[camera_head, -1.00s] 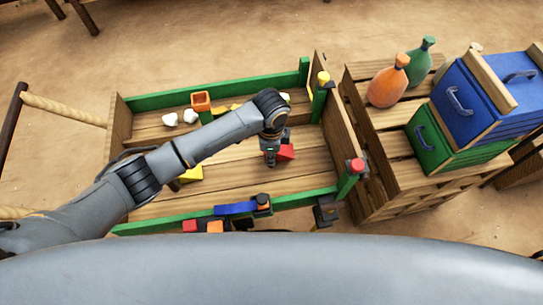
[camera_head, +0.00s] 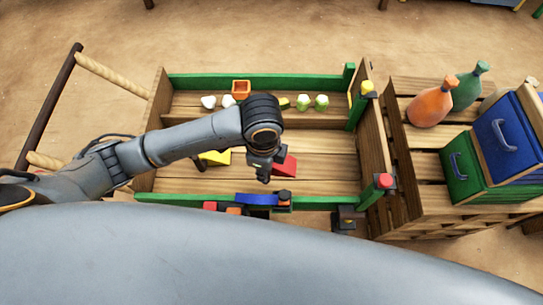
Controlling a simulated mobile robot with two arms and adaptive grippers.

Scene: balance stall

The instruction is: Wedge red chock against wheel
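A red wedge-shaped block (camera_head: 287,166), which looks like the red chock, is inside the wooden cart, right beside my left gripper. My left gripper (camera_head: 263,176) points down over the cart floor. Its fingers are small and dark here, so I cannot tell whether they are open or shut, or whether they touch the red chock. A blue curved piece (camera_head: 257,199) sits on the near green rail, with dark parts below it. No wheel shows clearly; my own body covers the area below the rail. My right gripper is out of view.
The cart has green rails (camera_head: 320,84) and corner posts, one red-topped (camera_head: 384,181). A yellow wedge (camera_head: 215,158), an orange open box (camera_head: 241,89) and pale green pieces (camera_head: 303,102) are inside. A crate stand (camera_head: 415,190) with bottles and boxes stands right.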

